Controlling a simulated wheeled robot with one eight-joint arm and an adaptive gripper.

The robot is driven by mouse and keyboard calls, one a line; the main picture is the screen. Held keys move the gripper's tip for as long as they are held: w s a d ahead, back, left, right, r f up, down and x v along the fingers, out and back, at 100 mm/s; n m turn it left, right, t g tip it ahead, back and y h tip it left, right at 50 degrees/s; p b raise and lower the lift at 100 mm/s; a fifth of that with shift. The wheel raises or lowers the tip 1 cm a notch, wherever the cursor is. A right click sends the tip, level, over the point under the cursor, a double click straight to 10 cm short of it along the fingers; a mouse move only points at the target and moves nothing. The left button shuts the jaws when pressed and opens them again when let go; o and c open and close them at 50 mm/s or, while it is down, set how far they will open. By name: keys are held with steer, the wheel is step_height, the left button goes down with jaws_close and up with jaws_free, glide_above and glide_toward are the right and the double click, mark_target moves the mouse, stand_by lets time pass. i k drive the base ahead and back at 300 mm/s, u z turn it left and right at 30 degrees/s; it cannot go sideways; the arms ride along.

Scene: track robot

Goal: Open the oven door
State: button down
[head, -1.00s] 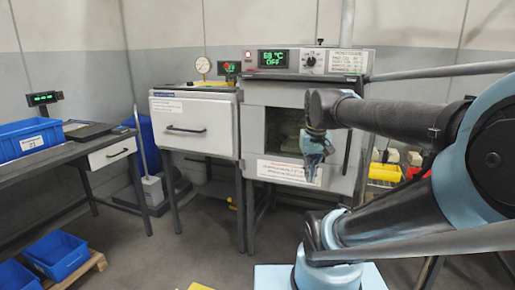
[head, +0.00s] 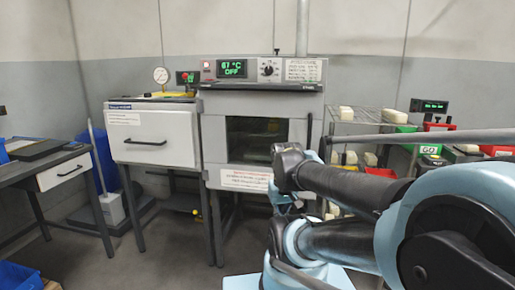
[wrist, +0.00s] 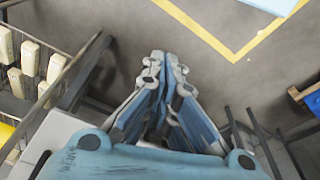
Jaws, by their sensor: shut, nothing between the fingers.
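The oven (head: 210,130) stands in the middle of the head view, under a control panel with a green display reading 67 °C OFF. Its door has a dark window (head: 250,136) and looks closed. A dark upright handle (head: 308,130) is at the door's right side, its lower part hidden by my arm. My gripper (head: 289,203) is low in front of the door's lower right part, mostly hidden by my arm links. In the wrist view my gripper (wrist: 165,62) points at the floor, its fingers together and empty. The oven handle is not recognisable there.
A white drawer cabinet (head: 155,137) adjoins the oven on the left. A rack with pale blocks (head: 345,157) and a green bin (head: 432,149) stands on the right. Grey floor (head: 165,255) is open at front left. Yellow floor lines (wrist: 262,38) show in the wrist view.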

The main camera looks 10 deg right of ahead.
mark_target(304, 108)
steer(key=z, duration=0.25)
steer(key=k, duration=1.45)
steer(key=u, duration=0.6)
steer(key=i, duration=1)
steer(key=u, duration=0.05)
